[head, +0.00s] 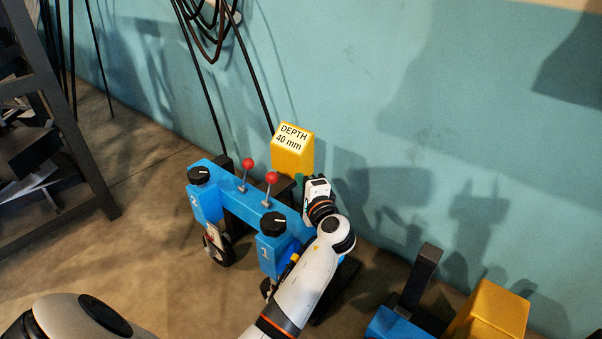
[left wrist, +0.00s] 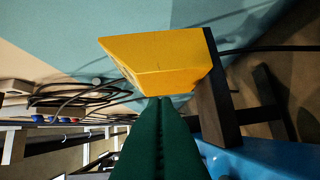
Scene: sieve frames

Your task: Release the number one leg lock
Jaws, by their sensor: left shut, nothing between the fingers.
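A blue stand (head: 236,207) has two legs marked 1 and 2. A black knob (head: 273,223) with a white line tops leg 1 (head: 266,254), and a similar knob (head: 199,174) tops leg 2. Two red-balled levers (head: 271,178) (head: 248,163) rise from the crossbar. I cannot tell from the pictures which part is the lock. My left gripper (head: 299,180) is behind knob 1, near the front lever and below the yellow block. In the left wrist view its green fingers (left wrist: 160,101) are shut and empty, pointing toward the yellow block (left wrist: 160,62). My right gripper is not in view.
The yellow block (head: 292,150) reads "DEPTH 40 mm". A teal wall stands close behind the stand, with black cables (head: 212,30) hanging on it. A dark rack (head: 62,130) is at left. Another blue and yellow unit (head: 490,312) is at lower right. Floor left of the stand is clear.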

